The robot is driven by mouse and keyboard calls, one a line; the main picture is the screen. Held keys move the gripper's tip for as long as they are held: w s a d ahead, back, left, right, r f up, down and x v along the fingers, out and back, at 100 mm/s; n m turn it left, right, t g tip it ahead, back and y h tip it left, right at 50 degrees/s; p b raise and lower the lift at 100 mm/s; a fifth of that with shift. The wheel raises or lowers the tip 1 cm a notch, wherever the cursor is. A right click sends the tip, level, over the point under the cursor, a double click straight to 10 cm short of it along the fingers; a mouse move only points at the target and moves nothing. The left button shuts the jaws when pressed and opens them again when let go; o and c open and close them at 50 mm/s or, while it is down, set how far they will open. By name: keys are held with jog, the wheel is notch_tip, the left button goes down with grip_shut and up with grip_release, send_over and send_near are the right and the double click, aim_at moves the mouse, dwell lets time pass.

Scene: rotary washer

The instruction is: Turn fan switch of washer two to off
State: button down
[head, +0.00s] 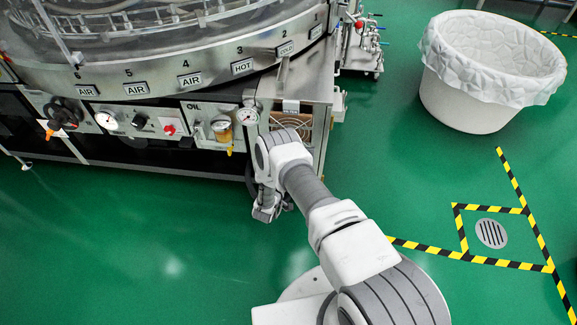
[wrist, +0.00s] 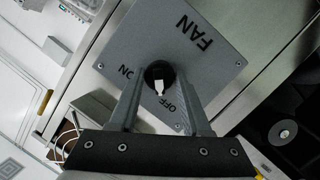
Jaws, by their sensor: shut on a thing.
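The fan switch (wrist: 157,70) is a round black knob with a white pointer on a grey panel (wrist: 150,35) marked FAN, ON and OFF; the lettering is upside down in the wrist view. The white pointer (wrist: 160,86) points down in the picture, close to the OFF lettering. My gripper (wrist: 161,78) is shut on the knob, one finger on each side. In the head view my gripper (head: 266,210) is low in front of the washer (head: 215,95), and I cannot make out the switch there.
The washer front carries gauges (head: 106,120), a red knob (head: 169,130) and an oil cup (head: 222,131) left of my arm. A white lined tub (head: 470,110) stands at the right. Striped tape (head: 510,265) surrounds a floor drain (head: 491,234). The green floor at the lower left is clear.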

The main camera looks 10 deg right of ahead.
jog(key=shift+s, duration=0.1)
jog(key=shift+c, duration=1.8)
grip_release()
